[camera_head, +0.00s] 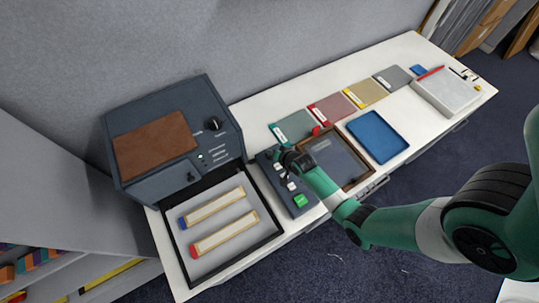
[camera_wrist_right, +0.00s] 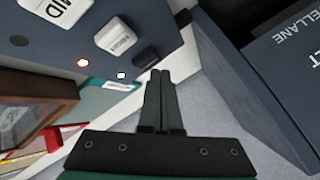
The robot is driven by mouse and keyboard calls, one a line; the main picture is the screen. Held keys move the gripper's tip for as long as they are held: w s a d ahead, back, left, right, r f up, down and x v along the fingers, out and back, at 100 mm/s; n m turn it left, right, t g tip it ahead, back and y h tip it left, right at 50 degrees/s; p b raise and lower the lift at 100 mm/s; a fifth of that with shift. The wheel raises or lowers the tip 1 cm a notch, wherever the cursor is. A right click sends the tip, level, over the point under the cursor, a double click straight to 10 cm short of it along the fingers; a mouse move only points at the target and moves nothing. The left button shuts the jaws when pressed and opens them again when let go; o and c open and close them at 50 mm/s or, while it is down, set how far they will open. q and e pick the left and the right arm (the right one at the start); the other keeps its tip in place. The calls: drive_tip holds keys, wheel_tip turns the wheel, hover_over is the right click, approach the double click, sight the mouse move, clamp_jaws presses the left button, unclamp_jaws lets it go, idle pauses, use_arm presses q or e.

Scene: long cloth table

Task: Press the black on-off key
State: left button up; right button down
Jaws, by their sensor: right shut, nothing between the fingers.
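A dark blue-grey control panel (camera_head: 301,207) lies on the table, with a green key (camera_head: 300,201) at its near end and white keys beyond. In the right wrist view the panel (camera_wrist_right: 170,30) shows white keys, a lit red lamp (camera_wrist_right: 82,62), a white lamp (camera_wrist_right: 121,75) and a small black key (camera_wrist_right: 146,57) near its edge. My right gripper (camera_head: 281,152) is shut and empty over the far end of the panel. In the wrist view its fingertips (camera_wrist_right: 161,76) are close beside the black key; I cannot tell whether they touch. The head view hides that key behind the gripper. My left gripper is not in view.
A dark machine (camera_head: 160,185) with a brown top stands left of the panel, above an open tray (camera_head: 175,250) holding two strips. A brown-framed tray (camera_head: 358,183) and a blue tray (camera_head: 378,137) lie right. Coloured folders (camera_head: 330,108) line the back.

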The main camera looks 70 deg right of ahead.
drive_tip(key=shift+f+b, duration=0.3)
drive_tip(key=shift+f, duration=0.25)
idle(0.4)
drive_tip(key=shift+r, duration=0.1)
drive_tip(key=shift+r+p, duration=0.8)
drive_tip(key=shift+p, duration=0.05)
wheel_tip(320, 180, up, 6)
drive_tip(key=p, duration=0.5)
drive_tip(key=shift+p, duration=0.4)
